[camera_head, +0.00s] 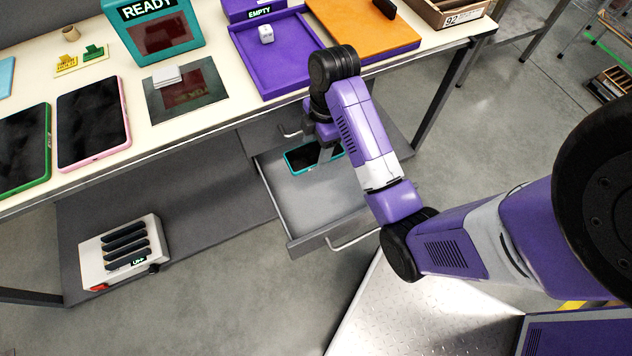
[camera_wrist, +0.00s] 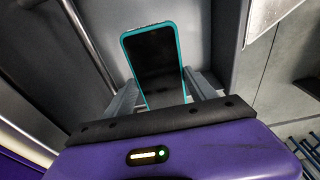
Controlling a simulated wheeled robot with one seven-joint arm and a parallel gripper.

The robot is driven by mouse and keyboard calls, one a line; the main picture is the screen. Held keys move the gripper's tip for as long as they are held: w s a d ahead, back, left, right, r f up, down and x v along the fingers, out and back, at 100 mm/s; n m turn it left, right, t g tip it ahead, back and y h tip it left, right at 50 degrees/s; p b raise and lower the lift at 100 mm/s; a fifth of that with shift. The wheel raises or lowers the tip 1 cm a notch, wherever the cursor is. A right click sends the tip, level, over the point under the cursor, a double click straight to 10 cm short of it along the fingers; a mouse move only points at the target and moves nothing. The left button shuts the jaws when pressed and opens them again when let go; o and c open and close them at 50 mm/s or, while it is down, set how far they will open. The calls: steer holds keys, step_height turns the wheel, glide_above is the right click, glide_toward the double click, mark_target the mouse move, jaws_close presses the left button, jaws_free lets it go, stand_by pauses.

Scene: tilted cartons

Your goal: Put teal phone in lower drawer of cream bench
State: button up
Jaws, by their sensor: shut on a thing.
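The teal phone (camera_head: 301,159) has a dark screen and a teal rim. It is at the back part of the pulled-out lower drawer (camera_head: 300,205) of the cream bench (camera_head: 185,122). My gripper (camera_head: 325,152) reaches down there and is shut on the phone. In the wrist view the phone (camera_wrist: 152,58) stands out beyond the two grey fingers (camera_wrist: 160,95), one at each side edge. Its near end is hidden behind the gripper body. I cannot tell whether it touches the drawer floor. The drawer is otherwise empty where visible.
A closed upper drawer with a handle (camera_head: 290,133) lies above the open one. The bench top holds a purple tray (camera_head: 270,75) with a white cube, an orange board (camera_head: 365,28) and two tablets (camera_head: 92,125). A white charger box (camera_head: 120,255) stands on the lower shelf.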

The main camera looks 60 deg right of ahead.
mark_target(314, 189)
step_height(314, 189, down, 20)
steer(key=b, duration=0.3)
steer(key=shift+f, duration=0.15)
steer(key=o, duration=1.6)
step_height(314, 189, up, 8)
steer(key=p, duration=0.1)
steer(key=shift+s+d+f+p, duration=0.15)
steer(key=shift+s+d+p, duration=0.2)
steer(key=shift+d, duration=0.1)
